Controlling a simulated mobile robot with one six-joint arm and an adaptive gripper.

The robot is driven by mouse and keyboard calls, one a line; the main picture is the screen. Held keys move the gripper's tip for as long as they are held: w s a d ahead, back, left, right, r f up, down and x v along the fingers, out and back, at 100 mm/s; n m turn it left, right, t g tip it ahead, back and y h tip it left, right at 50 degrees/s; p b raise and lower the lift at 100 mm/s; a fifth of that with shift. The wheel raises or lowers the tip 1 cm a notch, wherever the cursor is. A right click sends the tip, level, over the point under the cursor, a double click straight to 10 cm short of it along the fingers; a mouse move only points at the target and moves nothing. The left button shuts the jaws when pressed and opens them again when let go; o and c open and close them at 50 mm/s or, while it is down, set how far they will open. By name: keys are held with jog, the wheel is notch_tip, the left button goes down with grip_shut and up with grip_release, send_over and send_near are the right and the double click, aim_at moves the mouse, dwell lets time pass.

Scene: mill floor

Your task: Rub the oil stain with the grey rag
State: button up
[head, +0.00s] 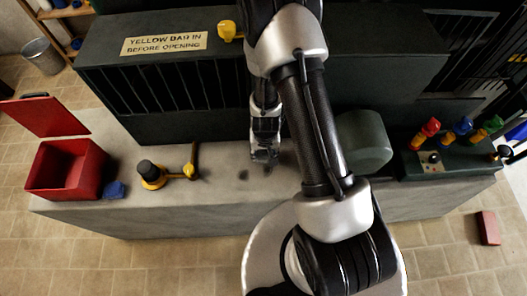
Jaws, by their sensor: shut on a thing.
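My gripper (264,154) points down over the pale grey bench top (215,190), near the middle. It is shut on a small grey thing, which looks like the grey rag; the fingers hide most of it. A dark oil stain (243,175) marks the bench top just left of and nearer than the gripper. Another dark patch lies right under the gripper; I cannot tell whether it is shadow or stain.
A yellow and black tool (152,175) and an open red box (66,168) with a blue thing (115,189) beside it stand left. A grey-green drum (364,143) and a dark control box (450,160) stand right. A dark machine (170,80) rises behind.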

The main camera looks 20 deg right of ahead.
jog(key=shift+r+p, duration=1.65)
jog(key=shift+r, duration=0.45)
